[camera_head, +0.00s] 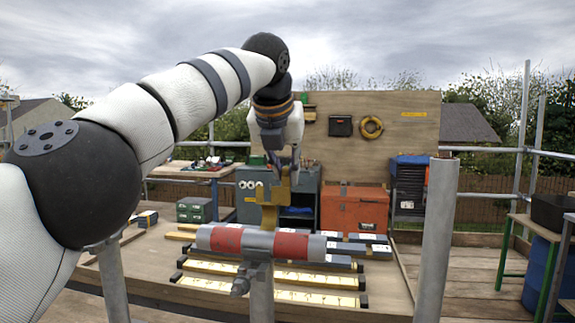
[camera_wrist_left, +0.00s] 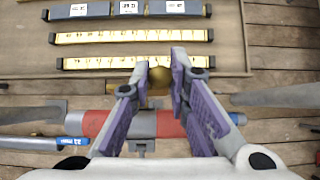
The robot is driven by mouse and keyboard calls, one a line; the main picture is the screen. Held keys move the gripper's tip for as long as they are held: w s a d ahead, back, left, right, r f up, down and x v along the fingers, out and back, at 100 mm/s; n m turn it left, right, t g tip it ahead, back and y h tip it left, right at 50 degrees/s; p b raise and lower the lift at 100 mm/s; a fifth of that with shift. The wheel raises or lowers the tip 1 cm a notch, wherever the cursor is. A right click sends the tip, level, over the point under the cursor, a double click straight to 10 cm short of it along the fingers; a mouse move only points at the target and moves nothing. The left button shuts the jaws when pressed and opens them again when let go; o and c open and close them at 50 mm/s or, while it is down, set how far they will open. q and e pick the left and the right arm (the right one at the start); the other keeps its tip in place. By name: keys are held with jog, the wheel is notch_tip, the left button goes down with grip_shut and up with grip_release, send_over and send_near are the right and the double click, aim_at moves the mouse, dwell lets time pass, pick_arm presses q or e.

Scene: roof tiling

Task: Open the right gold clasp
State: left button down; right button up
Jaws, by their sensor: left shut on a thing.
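My left gripper (camera_head: 283,172) is above a grey tube with two red bands (camera_head: 228,240). A gold clasp (camera_head: 268,216) stands up from the tube's middle, its upper part at the fingers. In the left wrist view, a round gold knob (camera_wrist_left: 159,79) sits between the tips of the purple-padded fingers, which are shut on it. The red-banded tube also shows below the knob in that view (camera_wrist_left: 95,124). Part of the clasp is hidden by the fingers. Only one gold clasp is clearly seen. My right gripper is not in view.
Yellow battens (camera_head: 207,283) and grey slats lie on the wooden deck behind the tube. An orange chest (camera_head: 355,209) and a grey cabinet stand farther back. A grey post (camera_head: 435,240) rises to the right of the tube. The air between tube and post is clear.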

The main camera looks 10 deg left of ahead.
pick_arm(q)
jog(key=shift+r, duration=0.35)
jog(key=c, duration=1.6)
grip_release()
jog(key=shift+o, duration=0.6)
jog(key=shift+f, duration=0.15)
jog(key=v, duration=1.2)
jog(key=shift+f, duration=0.1)
